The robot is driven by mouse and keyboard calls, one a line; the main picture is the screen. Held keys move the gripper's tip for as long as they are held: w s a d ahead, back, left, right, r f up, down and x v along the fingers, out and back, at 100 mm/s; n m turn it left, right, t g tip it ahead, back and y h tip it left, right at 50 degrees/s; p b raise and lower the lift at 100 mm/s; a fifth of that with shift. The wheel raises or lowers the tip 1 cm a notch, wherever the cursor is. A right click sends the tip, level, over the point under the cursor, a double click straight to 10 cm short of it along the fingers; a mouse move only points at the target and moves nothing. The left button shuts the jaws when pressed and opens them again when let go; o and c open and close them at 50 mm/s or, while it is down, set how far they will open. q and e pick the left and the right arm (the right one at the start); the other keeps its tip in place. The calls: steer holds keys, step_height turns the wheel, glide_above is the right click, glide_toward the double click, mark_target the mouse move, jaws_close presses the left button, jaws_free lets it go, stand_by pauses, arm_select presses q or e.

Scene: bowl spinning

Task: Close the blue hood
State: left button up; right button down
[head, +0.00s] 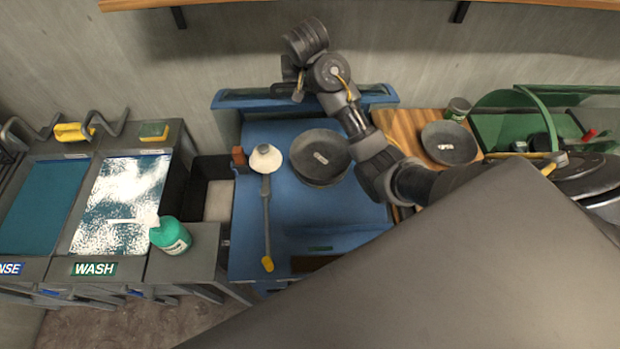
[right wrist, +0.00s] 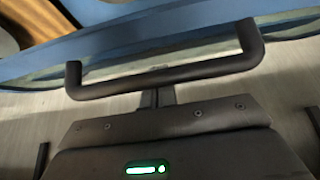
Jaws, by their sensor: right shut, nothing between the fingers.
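The blue hood (head: 235,98) shows in the head view as a raised blue strip at the back of the blue station, against the wall. In the right wrist view a blue panel (right wrist: 130,40) crosses the top, with a dark bar handle (right wrist: 165,78) whose bent ends reach to it. My right gripper (head: 298,92) is at the hood's edge in the head view, small and partly hidden. In the right wrist view its shut fingers (right wrist: 156,97) meet the middle of the bar; I cannot tell whether they touch it. My left gripper is not in view.
A second bowl (head: 449,142) sits on the wooden counter (head: 398,127), beside a green hood (head: 497,112). Wash and rinse basins with a green bottle (head: 170,236) stand left. A shelf (head: 560,5) is above.

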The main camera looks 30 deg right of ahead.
steer(key=shift+s, duration=0.1)
steer(key=shift+s+a+r, duration=0.25)
steer(key=shift+s+a, duration=0.05)
steer(key=shift+s, duration=0.3)
steer(key=shift+s+a+r, duration=0.2)
steer(key=shift+s+a, duration=0.05)
steer(key=shift+s, duration=0.3)
steer(key=shift+s+a+r, duration=0.25)
steer(key=shift+s+a, duration=0.05)
steer(key=shift+s, duration=0.3)
